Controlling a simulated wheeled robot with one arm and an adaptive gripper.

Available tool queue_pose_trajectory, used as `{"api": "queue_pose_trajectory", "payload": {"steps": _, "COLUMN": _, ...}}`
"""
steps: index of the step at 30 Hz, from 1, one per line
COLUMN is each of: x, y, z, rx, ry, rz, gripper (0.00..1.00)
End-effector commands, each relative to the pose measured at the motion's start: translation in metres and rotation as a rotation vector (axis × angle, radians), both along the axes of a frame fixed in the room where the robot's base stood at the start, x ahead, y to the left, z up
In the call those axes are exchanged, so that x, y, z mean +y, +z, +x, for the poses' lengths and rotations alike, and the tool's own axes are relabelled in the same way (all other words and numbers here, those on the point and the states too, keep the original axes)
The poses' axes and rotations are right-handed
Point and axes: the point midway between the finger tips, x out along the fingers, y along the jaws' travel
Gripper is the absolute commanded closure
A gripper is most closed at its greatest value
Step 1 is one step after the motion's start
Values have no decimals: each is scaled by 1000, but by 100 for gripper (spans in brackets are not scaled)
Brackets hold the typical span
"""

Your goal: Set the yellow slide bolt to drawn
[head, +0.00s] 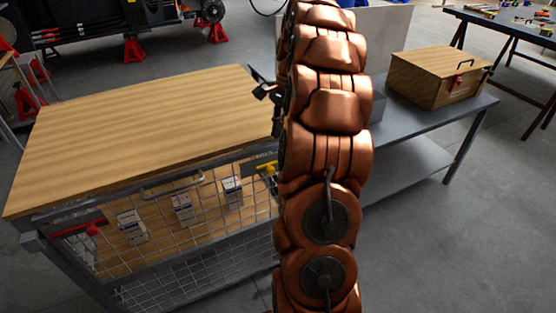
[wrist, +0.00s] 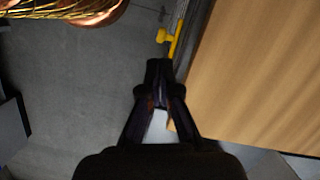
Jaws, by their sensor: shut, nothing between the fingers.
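The yellow slide bolt (head: 267,168) is on the front of the cage bench, near its right end, and my arm partly hides it in the head view. In the wrist view the yellow bolt (wrist: 173,40) shows a round knob and a rod along the bench edge. My gripper (wrist: 160,68) is shut and empty, its tips just short of the bolt in that view. I cannot tell whether they touch it. In the head view my gripper (head: 266,91) is mostly hidden behind my arm, with a dark part showing at the bench top's right edge.
The wooden bench top (head: 140,130) has a wire mesh front (head: 190,225) with small boxes behind it. A red bolt (head: 88,230) sits at its left end. A grey table (head: 425,118) with a wooden box (head: 435,75) stands right. Open floor lies in front.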

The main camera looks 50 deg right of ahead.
Motion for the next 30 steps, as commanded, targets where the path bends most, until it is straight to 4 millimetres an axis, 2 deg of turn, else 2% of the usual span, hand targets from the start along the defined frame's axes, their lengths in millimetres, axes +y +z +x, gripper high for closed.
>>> {"api": "queue_pose_trajectory", "payload": {"steps": 1, "x": -11, "y": -5, "z": 0, "rx": 2, "ry": -31, "rz": 2, "gripper": 100}}
{"api": "queue_pose_trajectory", "payload": {"steps": 3, "x": -20, "y": -8, "z": -2, "rx": 6, "ry": -63, "rz": 5, "gripper": 100}}
{"api": "queue_pose_trajectory", "payload": {"steps": 7, "x": -28, "y": -9, "z": -3, "rx": 7, "ry": -88, "rz": 6, "gripper": 100}}
{"api": "queue_pose_trajectory", "payload": {"steps": 20, "x": -27, "y": -12, "z": -2, "rx": 8, "ry": -88, "rz": 6, "gripper": 100}}
{"api": "queue_pose_trajectory", "payload": {"steps": 26, "x": -23, "y": -26, "z": -2, "rx": 8, "ry": -88, "rz": 5, "gripper": 100}}
{"api": "queue_pose_trajectory", "payload": {"steps": 30, "x": -18, "y": -43, "z": -2, "rx": 10, "ry": -87, "rz": 8, "gripper": 100}}
